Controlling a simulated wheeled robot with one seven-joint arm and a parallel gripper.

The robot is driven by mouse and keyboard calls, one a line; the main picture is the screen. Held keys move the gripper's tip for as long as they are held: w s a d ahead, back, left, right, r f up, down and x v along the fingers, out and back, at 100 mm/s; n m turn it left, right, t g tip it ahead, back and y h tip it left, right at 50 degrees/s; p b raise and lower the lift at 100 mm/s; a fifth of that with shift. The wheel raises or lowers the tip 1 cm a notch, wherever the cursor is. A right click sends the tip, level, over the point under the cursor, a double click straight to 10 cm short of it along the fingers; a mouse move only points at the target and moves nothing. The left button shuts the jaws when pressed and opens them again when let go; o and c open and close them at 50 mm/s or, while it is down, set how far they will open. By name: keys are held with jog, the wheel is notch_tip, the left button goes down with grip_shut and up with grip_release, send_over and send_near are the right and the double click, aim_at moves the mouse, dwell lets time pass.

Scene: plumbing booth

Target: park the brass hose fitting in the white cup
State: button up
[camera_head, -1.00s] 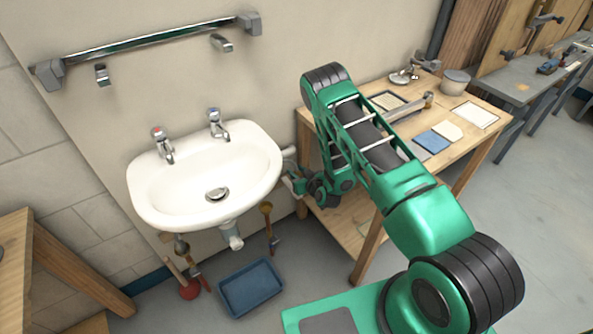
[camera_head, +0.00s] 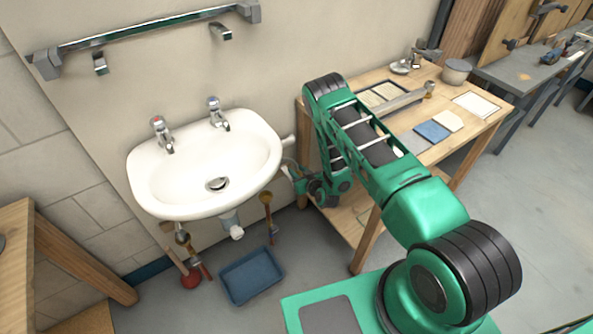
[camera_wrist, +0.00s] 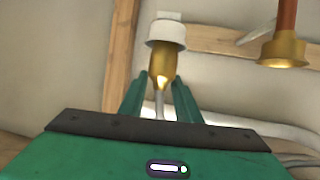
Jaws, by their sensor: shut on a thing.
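In the wrist view, the brass hose fitting (camera_wrist: 162,66) stands between the two green fingers of my gripper (camera_wrist: 161,84), which is shut on it. A thin grey hose runs down from the fitting between the fingers. The white cup (camera_wrist: 167,32) is straight beyond, and the fitting's upper end overlaps the cup's lower rim. I cannot tell whether the fitting is inside the cup, touching it or just in front. In the head view, my gripper (camera_head: 291,174) is low at the right side of the sink, small and partly hidden; fitting and cup cannot be made out there.
A copper pipe with a brass bell end (camera_wrist: 284,50) hangs to the right in the wrist view. The white sink (camera_head: 205,172) is left of my arm. A wooden bench (camera_head: 468,139) with several items stands right. A blue tray (camera_head: 252,275) lies on the floor.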

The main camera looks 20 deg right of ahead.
jog(key=shift+f, duration=0.1)
jog(key=o, duration=1.2)
jog(key=shift+o, duration=0.2)
jog(key=v, duration=1)
jog(key=shift+s, duration=0.25)
